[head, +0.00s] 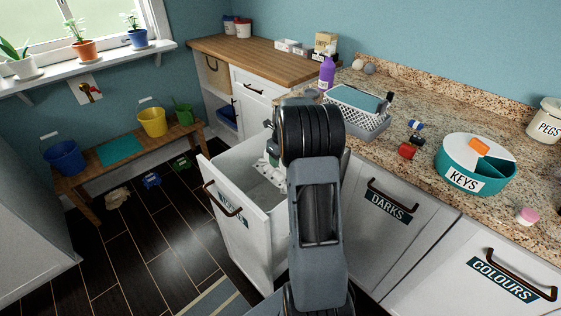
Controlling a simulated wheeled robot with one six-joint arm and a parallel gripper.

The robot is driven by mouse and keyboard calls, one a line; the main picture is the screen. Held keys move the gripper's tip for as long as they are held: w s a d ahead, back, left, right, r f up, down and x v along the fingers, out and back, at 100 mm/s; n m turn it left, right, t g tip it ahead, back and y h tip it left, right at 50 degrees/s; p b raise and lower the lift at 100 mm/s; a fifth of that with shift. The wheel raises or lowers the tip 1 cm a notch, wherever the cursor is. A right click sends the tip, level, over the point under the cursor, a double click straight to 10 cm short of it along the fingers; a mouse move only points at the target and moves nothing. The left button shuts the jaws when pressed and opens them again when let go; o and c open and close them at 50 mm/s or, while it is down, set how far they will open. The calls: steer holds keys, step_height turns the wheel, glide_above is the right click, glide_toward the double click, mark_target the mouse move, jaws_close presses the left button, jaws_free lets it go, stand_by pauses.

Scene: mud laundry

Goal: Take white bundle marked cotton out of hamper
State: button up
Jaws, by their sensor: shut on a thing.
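The hamper (242,228) is a white pull-out bin standing open below the granite counter, with a bar handle and a label that I cannot read fully. My arm reaches over it from the front and hides much of its opening. My gripper (270,150) shows only in part, behind my arm's wrist, low over the hamper opening. It is shut on a white bundle (273,161), of which a small white and green patch shows. The cotton mark cannot be read, and I cannot tell whether the bundle is clear of the rim.
Closed fronts marked DARKS (390,207) and COLOURS (503,279) are to the right. The counter holds a grey basket (358,122), a teal KEYS tray (463,180) and a purple bottle (327,73).

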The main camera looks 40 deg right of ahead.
step_height(320, 180, up, 28)
steer(key=p, duration=2.1)
steer(key=shift+s+f, duration=0.1)
steer(key=shift+f, duration=0.05)
steer(key=s+a+b, duration=0.3)
steer(key=s+a, duration=0.1)
steer(key=s, duration=0.4)
steer(key=shift+s+a, duration=0.15)
steer(key=shift+s, duration=0.25)
